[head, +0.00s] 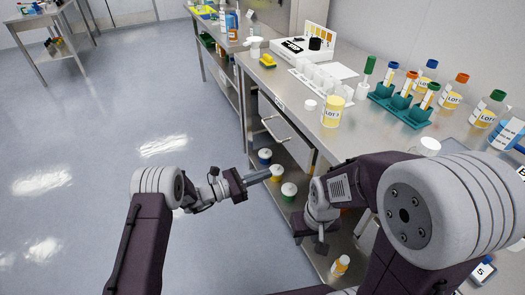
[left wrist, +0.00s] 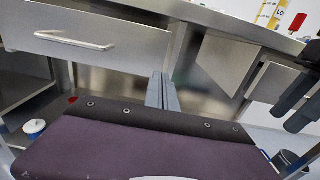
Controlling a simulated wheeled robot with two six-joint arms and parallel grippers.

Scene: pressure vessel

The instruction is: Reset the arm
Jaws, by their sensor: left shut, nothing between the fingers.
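My left gripper (head: 266,174) is over the floor in front of the steel bench, pointing right toward the bench front. Its fingers are shut with nothing between them; in the left wrist view the closed fingers (left wrist: 162,92) point at the cabinet front. My right arm comes in from the right. Its gripper (head: 320,247) hangs low by the bench's front edge, below the bench top, and its fingers are too small and partly hidden to tell whether they are open. Neither gripper touches anything that I can make out.
The steel bench (head: 350,135) carries a yellow-labelled jar (head: 332,112), teal tube rack (head: 402,106), several bottles and a white device (head: 303,50). A drawer (head: 285,128) shows in its front; its handle (left wrist: 75,40) faces my left wrist. Jars stand on the lower shelf. Floor at left is clear.

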